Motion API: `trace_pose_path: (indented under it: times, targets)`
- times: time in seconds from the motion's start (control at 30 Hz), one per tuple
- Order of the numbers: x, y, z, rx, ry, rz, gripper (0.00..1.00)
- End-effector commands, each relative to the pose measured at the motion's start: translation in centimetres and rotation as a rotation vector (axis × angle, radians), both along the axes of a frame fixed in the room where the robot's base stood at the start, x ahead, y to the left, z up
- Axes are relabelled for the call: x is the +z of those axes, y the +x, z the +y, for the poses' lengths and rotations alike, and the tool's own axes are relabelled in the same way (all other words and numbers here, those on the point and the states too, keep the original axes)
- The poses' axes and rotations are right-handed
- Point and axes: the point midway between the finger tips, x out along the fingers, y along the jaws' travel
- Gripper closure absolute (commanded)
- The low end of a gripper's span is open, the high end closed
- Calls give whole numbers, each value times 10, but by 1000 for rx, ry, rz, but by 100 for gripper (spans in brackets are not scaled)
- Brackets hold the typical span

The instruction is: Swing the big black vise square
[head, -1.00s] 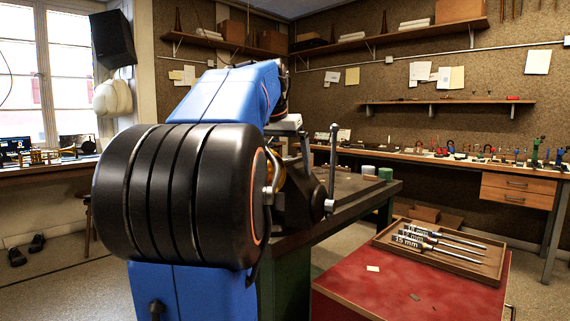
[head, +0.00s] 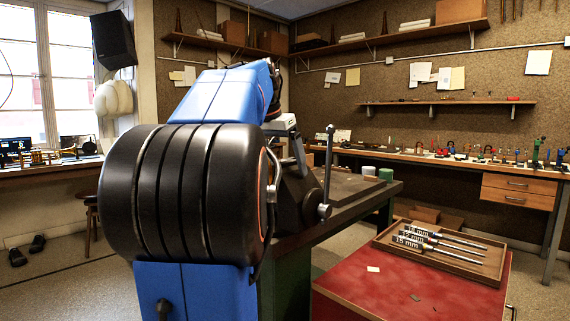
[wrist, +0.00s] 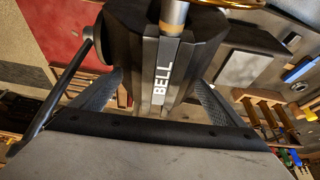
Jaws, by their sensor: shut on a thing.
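The big black vise (head: 290,205) stands on the near corner of a dark green bench, partly hidden behind my blue and black arm. Its upright steel handle bar (head: 329,165) is on the right. In the wrist view the vise body (wrist: 136,45) fills the middle, with a pale strip lettered "BELL" facing me. My gripper (wrist: 157,88) has one textured finger on each side of the black body and is shut on it. In the head view my gripper (head: 281,124) is mostly hidden by my arm. Whether the vise sits square cannot be told.
The bench top (head: 352,188) carries a white and a green pot (head: 385,174). A red-topped cabinet (head: 345,290) at right holds a wooden tray (head: 455,266) of labelled rods. In the wrist view a brass rim (wrist: 262,10) and a metal post (wrist: 175,14) are close above the vise.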

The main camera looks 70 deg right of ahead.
Motion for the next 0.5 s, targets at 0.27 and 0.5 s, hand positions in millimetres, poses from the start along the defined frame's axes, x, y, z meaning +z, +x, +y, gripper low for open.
trace_pose_path:
  times: [0.27, 0.5]
  targets:
    - [-7, 1, 4, -85, 18, 4, 46]
    - [-7, 1, 4, -84, 19, 4, 46]
